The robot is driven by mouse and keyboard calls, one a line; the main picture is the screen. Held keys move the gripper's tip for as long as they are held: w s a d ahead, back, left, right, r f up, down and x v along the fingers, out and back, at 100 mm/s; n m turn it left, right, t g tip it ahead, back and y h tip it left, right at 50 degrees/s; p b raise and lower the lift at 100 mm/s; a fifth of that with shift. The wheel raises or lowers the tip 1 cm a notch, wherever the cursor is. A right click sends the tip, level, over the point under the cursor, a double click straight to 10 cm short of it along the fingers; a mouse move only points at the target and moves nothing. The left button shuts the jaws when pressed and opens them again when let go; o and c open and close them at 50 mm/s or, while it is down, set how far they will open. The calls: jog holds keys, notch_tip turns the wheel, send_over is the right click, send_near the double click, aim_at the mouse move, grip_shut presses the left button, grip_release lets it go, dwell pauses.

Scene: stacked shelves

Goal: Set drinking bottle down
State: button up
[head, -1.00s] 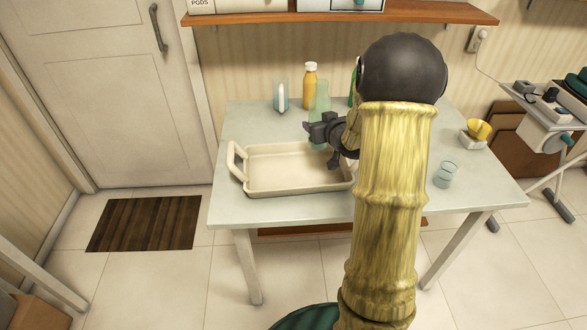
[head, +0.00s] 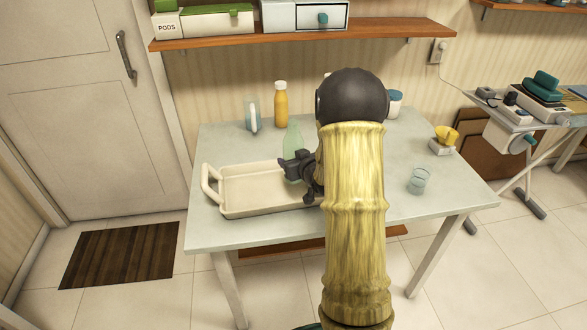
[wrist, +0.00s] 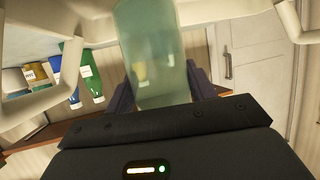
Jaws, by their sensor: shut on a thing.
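The drinking bottle (head: 293,140) is a translucent pale green bottle, held roughly upright at the back right part of the cream tray (head: 212,205). My gripper (head: 297,168) is shut around its lower body. In the wrist view the bottle (wrist: 153,45) stands between the two dark fingers (wrist: 162,95). The bottle's base is partly hidden by my gripper, and I cannot tell whether it touches the tray or table.
On the table (head: 350,225) stand a yellow bottle (head: 280,105) and a clear blue-tinted container (head: 252,115) at the back. A glass (head: 419,180) and a yellow cup (head: 447,135) are at the right. A wooden shelf (head: 370,30) hangs above. The front of the table is clear.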

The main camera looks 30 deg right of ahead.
jog(key=shift+f, duration=1.65)
jog(key=shift+f, duration=0.15)
jog(key=o, duration=1.1)
jog(key=shift+r, duration=0.2)
jog(key=v, duration=1.2)
